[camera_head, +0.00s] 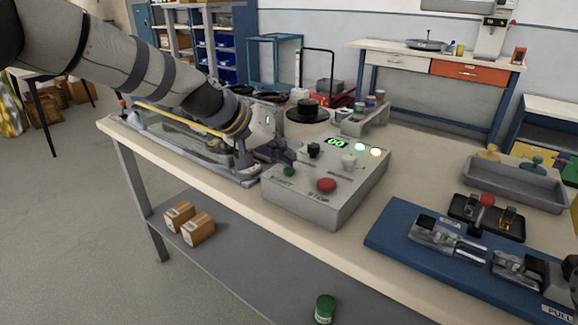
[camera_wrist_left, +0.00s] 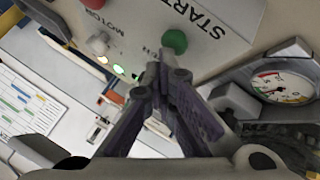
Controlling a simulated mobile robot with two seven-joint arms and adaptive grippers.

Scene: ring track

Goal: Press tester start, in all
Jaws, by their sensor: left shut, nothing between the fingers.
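The grey tester box (camera_head: 335,205) sits on the bench, with a green display (camera_head: 335,142) reading what looks like 60. Its green start button (camera_head: 289,172) is on the near left of the top, beside a red stop button (camera_head: 326,185). In the left wrist view the green button (camera_wrist_left: 174,41) is beside the START lettering. My left gripper (camera_head: 280,146) is at the box's left side, apart from the green button in the head view. In the wrist view its fingertips (camera_wrist_left: 165,62) are together and empty, just below the button; contact cannot be told. My right gripper is out of view.
A black knob (camera_head: 313,150) and a pale switch (camera_head: 348,161) stand on the box. A round gauge (camera_wrist_left: 281,86) is close to the fingers in the wrist view. A blue fixture board (camera_head: 400,243) lies right of the box. A grey tray (camera_head: 515,186) stands behind it.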

